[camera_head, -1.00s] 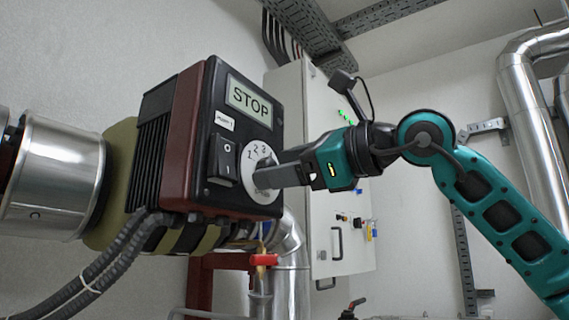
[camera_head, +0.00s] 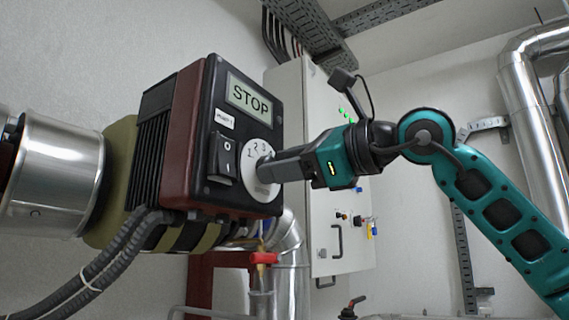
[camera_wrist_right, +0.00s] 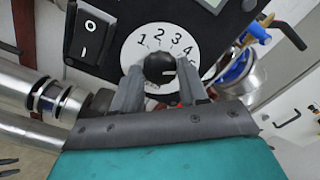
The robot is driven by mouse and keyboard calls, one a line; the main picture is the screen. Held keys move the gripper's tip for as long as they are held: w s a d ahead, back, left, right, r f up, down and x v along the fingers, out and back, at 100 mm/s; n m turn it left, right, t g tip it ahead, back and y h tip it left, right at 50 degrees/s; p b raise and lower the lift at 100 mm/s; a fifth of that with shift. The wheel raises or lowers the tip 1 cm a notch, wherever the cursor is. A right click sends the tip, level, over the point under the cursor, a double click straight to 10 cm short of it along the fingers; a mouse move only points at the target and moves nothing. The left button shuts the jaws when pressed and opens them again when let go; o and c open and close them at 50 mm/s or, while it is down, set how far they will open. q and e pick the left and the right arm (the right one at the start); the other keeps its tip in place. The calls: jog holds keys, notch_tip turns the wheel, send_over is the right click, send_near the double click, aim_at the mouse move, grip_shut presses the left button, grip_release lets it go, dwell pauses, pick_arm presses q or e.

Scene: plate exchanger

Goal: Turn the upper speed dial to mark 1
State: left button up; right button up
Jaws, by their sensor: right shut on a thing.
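The speed dial is a white round plate (camera_head: 263,188) with black numerals on the front of a black and dark red motor box (camera_head: 190,130). In the right wrist view the plate (camera_wrist_right: 133,48) shows marks 1, 2, 3 and 4 around a black knob (camera_wrist_right: 159,66). A short white line on the knob points right, below the 4 in that view. My right gripper (camera_head: 266,170) is shut on the knob, with one finger on each side in the wrist view (camera_wrist_right: 161,73). The fingers cover the plate's lower sides. My left gripper is out of view.
A black rocker switch (camera_head: 222,158) sits close beside the dial, and a display reading STOP (camera_head: 249,96) is above it. A grey cabinet (camera_head: 320,220) stands behind. A red-handled valve (camera_head: 264,258) and pipes are below.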

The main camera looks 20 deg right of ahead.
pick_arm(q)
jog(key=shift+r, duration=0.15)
pick_arm(e)
jog(key=shift+n, duration=0.4)
pick_arm(q)
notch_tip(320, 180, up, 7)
jog(key=p, duration=0.8)
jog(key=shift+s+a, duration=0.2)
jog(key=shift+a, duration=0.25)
pick_arm(e)
jog(key=shift+f+n, duration=0.15)
jog(key=shift+n, duration=11.35)
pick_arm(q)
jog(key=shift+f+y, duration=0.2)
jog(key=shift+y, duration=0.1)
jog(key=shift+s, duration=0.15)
pick_arm(e)
jog(key=o, duration=1.1)
jog(key=shift+c, duration=0.2)
